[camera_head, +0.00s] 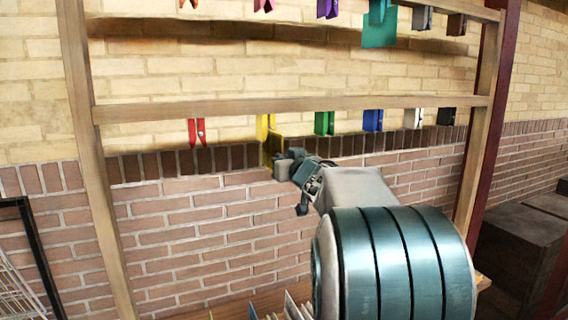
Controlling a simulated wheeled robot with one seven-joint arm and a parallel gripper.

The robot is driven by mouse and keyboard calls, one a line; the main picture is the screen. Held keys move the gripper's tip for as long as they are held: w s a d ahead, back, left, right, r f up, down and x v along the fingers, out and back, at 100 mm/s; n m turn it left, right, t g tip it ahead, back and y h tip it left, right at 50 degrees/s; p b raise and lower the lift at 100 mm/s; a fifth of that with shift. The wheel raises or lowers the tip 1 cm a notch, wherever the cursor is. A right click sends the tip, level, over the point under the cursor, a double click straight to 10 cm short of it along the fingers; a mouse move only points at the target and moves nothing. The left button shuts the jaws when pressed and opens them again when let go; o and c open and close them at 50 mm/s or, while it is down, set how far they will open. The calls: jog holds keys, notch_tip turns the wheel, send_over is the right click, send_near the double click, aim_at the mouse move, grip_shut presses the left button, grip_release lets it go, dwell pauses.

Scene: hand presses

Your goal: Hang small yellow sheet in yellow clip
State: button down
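The yellow clip (262,124) hangs from the lower wooden rail, second from the left in its row. The small yellow sheet (272,148) is right under the clip, with its upper part at the clip's jaws. I cannot tell whether the jaws grip it. My gripper (280,166) is at the sheet's lower right edge and appears shut on it. The fingertips are small and partly hidden by the sheet and the wrist.
Red (196,132), green (324,123), blue (373,120), white (416,117) and black (446,116) clips share the lower rail (220,108). A teal sheet (379,28) hangs from the upper rail. Sheets (292,306) stand on a wooden surface below.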

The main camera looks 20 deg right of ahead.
jog(key=shift+r, duration=0.4)
jog(key=c, duration=1.4)
grip_release()
jog(key=shift+o, duration=0.2)
jog(key=shift+s, duration=0.1)
jog(key=s, duration=0.6)
jog(key=shift+s+a, duration=0.15)
jog(key=shift+s, duration=0.25)
